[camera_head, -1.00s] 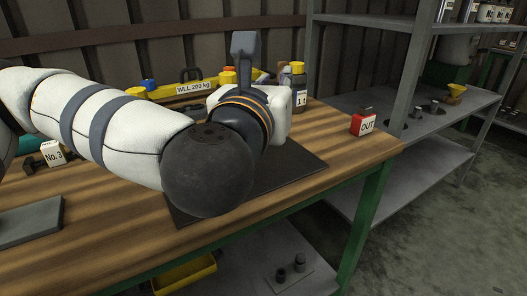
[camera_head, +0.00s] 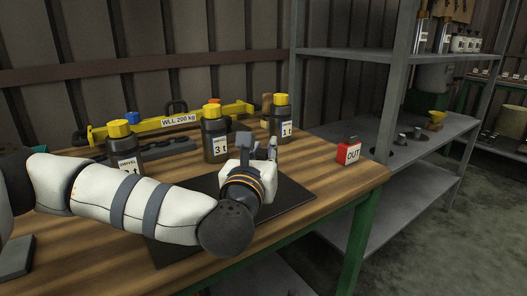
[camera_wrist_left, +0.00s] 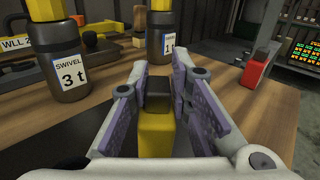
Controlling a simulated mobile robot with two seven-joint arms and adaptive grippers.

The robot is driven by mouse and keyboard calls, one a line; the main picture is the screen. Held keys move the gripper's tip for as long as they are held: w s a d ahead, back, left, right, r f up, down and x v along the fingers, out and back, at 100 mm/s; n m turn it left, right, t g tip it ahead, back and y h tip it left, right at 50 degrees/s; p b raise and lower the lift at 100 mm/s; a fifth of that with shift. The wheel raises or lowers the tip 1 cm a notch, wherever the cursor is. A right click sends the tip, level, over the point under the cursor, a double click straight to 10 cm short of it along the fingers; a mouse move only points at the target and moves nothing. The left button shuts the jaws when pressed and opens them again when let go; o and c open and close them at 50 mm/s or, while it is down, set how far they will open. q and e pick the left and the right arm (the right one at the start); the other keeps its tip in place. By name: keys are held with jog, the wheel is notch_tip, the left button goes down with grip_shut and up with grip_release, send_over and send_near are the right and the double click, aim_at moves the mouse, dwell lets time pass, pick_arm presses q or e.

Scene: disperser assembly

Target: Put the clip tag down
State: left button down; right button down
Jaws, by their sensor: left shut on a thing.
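My left gripper (camera_head: 259,150) is over the dark mat (camera_head: 296,195) near the right end of the workbench. In the left wrist view its two fingers (camera_wrist_left: 156,85) stand on either side of a yellow block with a dark top, which looks like the clip tag (camera_wrist_left: 156,135), and they are shut on it. In the head view the gripper hides the tag. I cannot tell whether the tag touches the mat. My right gripper is not in view.
Dark yellow-capped bottles stand behind the gripper: 1 t (camera_head: 280,124), 3 t (camera_head: 215,142) and one farther left (camera_head: 122,158). A red OUT tag (camera_head: 347,153) stands right of the mat. A yellow WLL beam (camera_head: 150,124) lies behind. A grey shelf (camera_head: 345,125) is at right.

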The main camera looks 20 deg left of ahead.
pick_arm(q)
jog(key=c, duration=1.5)
grip_release()
jog(key=shift+f, duration=0.15)
jog(key=shift+o, duration=0.2)
jog(key=shift+r, duration=0.4)
jog(key=s, duration=0.8)
jog(key=s+d, duration=0.1)
jog(key=s, duration=0.3)
jog(key=shift+d+f, duration=0.1)
jog(key=shift+f, duration=0.1)
jog(key=shift+f, duration=0.1)
